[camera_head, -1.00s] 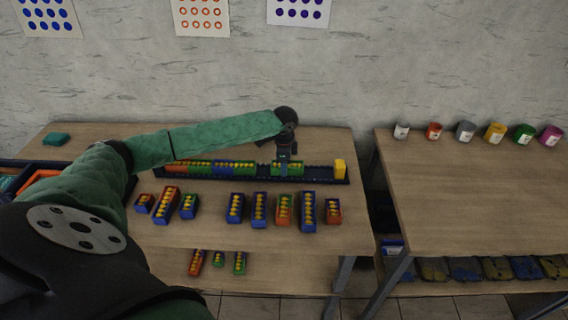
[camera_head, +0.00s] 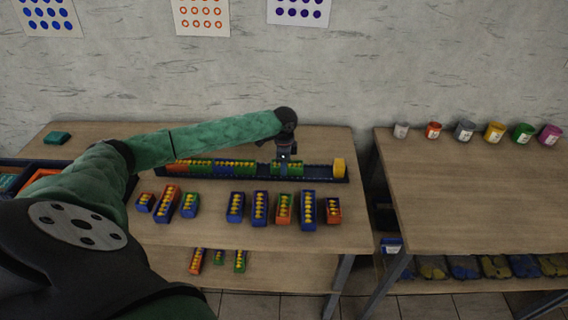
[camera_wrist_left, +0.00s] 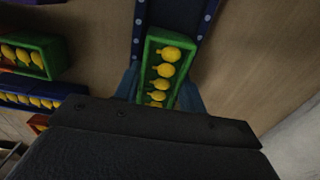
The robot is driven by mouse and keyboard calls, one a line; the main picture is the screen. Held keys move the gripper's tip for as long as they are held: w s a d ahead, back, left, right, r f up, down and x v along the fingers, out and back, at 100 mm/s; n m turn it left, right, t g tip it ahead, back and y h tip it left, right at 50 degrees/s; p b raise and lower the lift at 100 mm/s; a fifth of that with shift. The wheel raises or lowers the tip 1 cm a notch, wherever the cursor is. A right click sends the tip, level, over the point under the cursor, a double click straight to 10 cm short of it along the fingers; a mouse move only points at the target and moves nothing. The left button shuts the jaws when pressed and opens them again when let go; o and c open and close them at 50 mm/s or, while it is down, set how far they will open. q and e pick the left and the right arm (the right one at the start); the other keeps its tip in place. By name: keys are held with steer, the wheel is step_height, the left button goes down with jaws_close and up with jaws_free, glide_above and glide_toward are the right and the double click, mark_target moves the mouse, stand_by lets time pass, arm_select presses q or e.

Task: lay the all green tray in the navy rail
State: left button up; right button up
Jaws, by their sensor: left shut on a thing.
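The green tray (camera_head: 295,167) with yellow balloon-like pieces is held by my left gripper (camera_head: 284,169) at the navy rail (camera_head: 318,173), right of a gap in the row. In the left wrist view the gripper's fingers stand on both sides of the green tray (camera_wrist_left: 149,60), and the tray lies lengthwise in line with the navy rail (camera_wrist_left: 172,14). I cannot tell whether it rests on the rail floor or hangs just above it. The gripper hides part of the tray. My right gripper is out of view.
In the rail's left part stand red, green and blue trays (camera_head: 205,167). Several loose trays (camera_head: 260,208) line the table in front. A second table (camera_head: 470,190) with paint cans is at right.

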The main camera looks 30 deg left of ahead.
arm_select(q)
steer(key=shift+f, duration=0.15)
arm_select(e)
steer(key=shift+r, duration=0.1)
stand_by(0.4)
arm_select(q)
steer(key=o, duration=1.1)
steer(key=shift+r+b, duration=0.6)
steer(key=shift+r, duration=0.8)
step_height(320, 180, up, 4)
steer(key=shift+f+b, duration=0.1)
steer(key=shift+b, duration=0.6)
steer(key=shift+r, duration=0.55)
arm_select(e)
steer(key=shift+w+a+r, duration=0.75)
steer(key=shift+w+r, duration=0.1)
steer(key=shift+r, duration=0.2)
arm_select(q)
steer(key=shift+r, duration=0.1)
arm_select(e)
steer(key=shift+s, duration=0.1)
